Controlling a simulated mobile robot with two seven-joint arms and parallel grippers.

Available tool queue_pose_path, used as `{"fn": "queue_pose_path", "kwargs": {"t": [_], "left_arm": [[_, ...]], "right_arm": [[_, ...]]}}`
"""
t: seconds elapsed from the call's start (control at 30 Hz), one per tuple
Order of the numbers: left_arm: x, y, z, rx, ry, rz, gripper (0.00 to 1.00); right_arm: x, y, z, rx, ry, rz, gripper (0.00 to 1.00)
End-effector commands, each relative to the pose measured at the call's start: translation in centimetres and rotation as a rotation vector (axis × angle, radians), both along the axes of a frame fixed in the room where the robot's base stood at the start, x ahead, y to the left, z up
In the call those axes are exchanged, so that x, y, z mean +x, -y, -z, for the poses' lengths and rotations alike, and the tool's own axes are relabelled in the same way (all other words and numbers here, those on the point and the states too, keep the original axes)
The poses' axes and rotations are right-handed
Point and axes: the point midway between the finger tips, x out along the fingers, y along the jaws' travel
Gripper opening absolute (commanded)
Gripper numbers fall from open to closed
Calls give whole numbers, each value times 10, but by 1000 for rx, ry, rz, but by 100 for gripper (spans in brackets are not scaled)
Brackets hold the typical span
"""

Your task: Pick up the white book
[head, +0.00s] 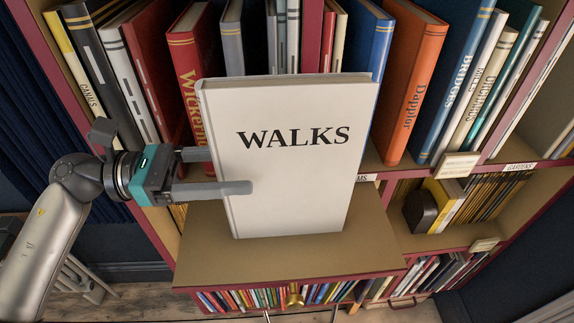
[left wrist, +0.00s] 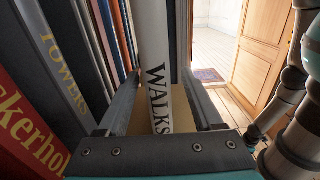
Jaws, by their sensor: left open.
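The white book (head: 290,190), marked WALKS, stands upright on a brown ledge in front of the shelved books. Its spine (left wrist: 156,45) faces my left gripper in the left wrist view. My left gripper (head: 222,170) comes in from the left at the spine side, with its jaws open. One finger lies in front of the cover; the other goes behind the book, where its tip is hidden in the head view. In the left wrist view the spine stands between the two fingers of the gripper (left wrist: 160,80), with a gap on the right. My right gripper is not in view.
Behind stands a crowded row with a red Wickerho... book (head: 184,60), a blue book (head: 367,45) and an orange book (head: 412,80). The brown ledge (head: 290,258) is bare around the white book. A wooden door (left wrist: 262,60) stands farther off.

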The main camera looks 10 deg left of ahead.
Motion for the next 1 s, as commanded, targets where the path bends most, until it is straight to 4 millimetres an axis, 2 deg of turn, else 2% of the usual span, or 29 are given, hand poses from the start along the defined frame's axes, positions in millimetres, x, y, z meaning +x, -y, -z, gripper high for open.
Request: {"fn": "queue_pose_path", "kwargs": {"t": [0.17, 0.5, 0.8, 1.0], "left_arm": [[3, 10, -1, -2, 2, 0, 68], [15, 51, -3, -2, 2, 0, 68], [17, 56, -1, -1, 0, 0, 68], [16, 56, -1, -1, 0, 0, 46]], "right_arm": [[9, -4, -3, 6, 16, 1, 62], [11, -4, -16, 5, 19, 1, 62], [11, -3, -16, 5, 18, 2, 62], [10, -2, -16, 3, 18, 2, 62]]}}
